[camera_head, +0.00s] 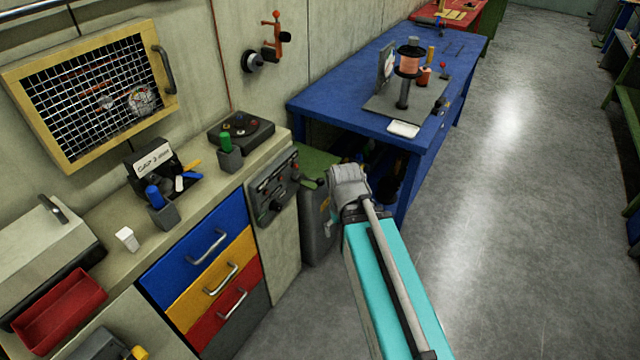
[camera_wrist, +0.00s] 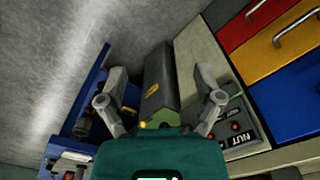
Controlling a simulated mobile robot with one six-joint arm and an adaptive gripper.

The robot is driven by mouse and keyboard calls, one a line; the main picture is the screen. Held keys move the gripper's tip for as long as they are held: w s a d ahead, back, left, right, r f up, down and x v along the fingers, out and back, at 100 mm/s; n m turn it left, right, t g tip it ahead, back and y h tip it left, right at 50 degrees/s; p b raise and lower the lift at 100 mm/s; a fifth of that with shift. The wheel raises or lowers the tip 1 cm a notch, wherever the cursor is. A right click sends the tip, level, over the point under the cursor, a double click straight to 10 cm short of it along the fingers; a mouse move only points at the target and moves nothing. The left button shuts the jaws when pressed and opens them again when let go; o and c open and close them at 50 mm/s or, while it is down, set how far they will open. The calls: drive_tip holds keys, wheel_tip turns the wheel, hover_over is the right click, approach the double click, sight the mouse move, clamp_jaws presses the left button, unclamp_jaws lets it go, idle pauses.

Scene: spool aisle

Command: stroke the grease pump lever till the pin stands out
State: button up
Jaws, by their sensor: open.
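No part is clearly marked as the grease pump. An orange upright fitting with a lever-like arm and a dark knob (camera_head: 274,38) is on the back wall; it may be the pump, but it is too small to make out a pin. My gripper (camera_wrist: 159,72) is open and empty in the wrist view, its two fingers spread either side of a dark grey cabinet with a green top (camera_wrist: 162,82). In the head view my arm hides most of the gripper, low beside that cabinet (camera_head: 316,225) and well apart from the wall fitting.
A control panel (camera_head: 272,190) with knobs is on the counter's end beside coloured drawers (camera_head: 200,255). A blue bench (camera_head: 335,85) with a spool stand is behind. A mesh-fronted yellow frame (camera_head: 60,140) hangs on the wall. The grey floor (camera_head: 520,200) at right is clear.

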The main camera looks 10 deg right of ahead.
idle(0.4)
drive_tip(key=c, duration=0.3)
drive_tip(key=shift+w, duration=0.45)
drive_tip(key=c, duration=0.5)
drive_tip(key=shift+w+f+m, duration=0.1)
drive_tip(key=shift+w+m, duration=0.7)
drive_tip(key=shift+w, duration=0.2)
drive_tip(key=c, duration=0.4)
drive_tip(key=w+m, duration=0.5)
drive_tip(key=w, duration=0.3)
drive_tip(key=shift+w+d+f+b, duration=0.15)
drive_tip(key=shift+w+f+b, duration=0.15)
drive_tip(key=shift+w+b, duration=0.1)
drive_tip(key=shift+w+d+f+m+y+b, duration=0.25)
drive_tip(key=shift+w+m, duration=1.85)
drive_tip(key=shift+w, duration=1.15)
drive_tip(key=shift+w+d+f+m+y+b, duration=0.15)
drive_tip(key=shift+w+d+m, duration=0.15)
drive_tip(key=shift+w+m, duration=2.4)
drive_tip(key=shift+w+d+f+m+y+b, duration=0.2)
drive_tip(key=shift+w+m, duration=1.3)
drive_tip(key=shift+w, duration=2.35)
drive_tip(key=shift+f, duration=0.1)
